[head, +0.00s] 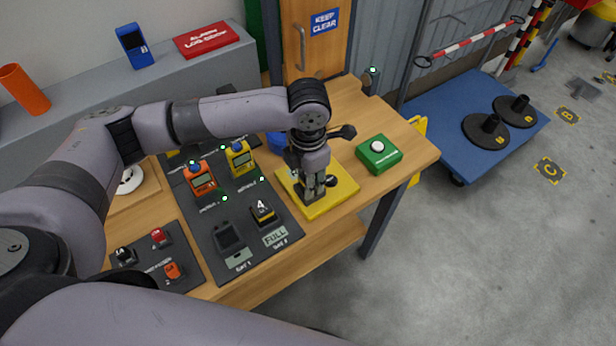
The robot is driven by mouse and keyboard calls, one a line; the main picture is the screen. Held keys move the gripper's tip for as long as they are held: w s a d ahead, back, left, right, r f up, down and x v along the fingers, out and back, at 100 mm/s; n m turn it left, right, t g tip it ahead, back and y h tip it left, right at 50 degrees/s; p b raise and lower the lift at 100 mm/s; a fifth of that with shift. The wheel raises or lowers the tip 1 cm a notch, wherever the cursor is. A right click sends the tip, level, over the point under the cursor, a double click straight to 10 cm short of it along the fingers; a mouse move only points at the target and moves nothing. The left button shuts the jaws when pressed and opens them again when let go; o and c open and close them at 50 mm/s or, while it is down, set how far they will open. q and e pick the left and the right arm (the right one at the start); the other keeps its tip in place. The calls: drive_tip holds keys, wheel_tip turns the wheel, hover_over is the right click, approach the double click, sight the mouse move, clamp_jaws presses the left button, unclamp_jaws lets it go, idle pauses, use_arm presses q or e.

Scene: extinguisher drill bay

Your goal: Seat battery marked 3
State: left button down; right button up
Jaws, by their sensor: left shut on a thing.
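Several batteries show. A red one (159,237) and an orange one (173,271) sit on a dark mat at the lower left with a black one (124,256). Their marks are too small to read surely; the red one's looks like 3. My left gripper (313,196) points down at a yellow plate (343,184), shut on a dark part there, mostly hidden by the fingers. My right gripper is out of view.
Orange (200,181) and yellow (239,158) handheld devices stand on the panel's far part. A green box with a white button (379,154) is near the table's right end.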

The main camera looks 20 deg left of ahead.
use_arm(q)
drive_tip(key=shift+f, duration=0.1)
drive_tip(key=c, duration=1.1)
unclamp_jaws()
drive_tip(key=shift+o, duration=1.4)
drive_tip(key=shift+r+p, duration=3.5)
drive_tip(key=shift+p, duration=0.25)
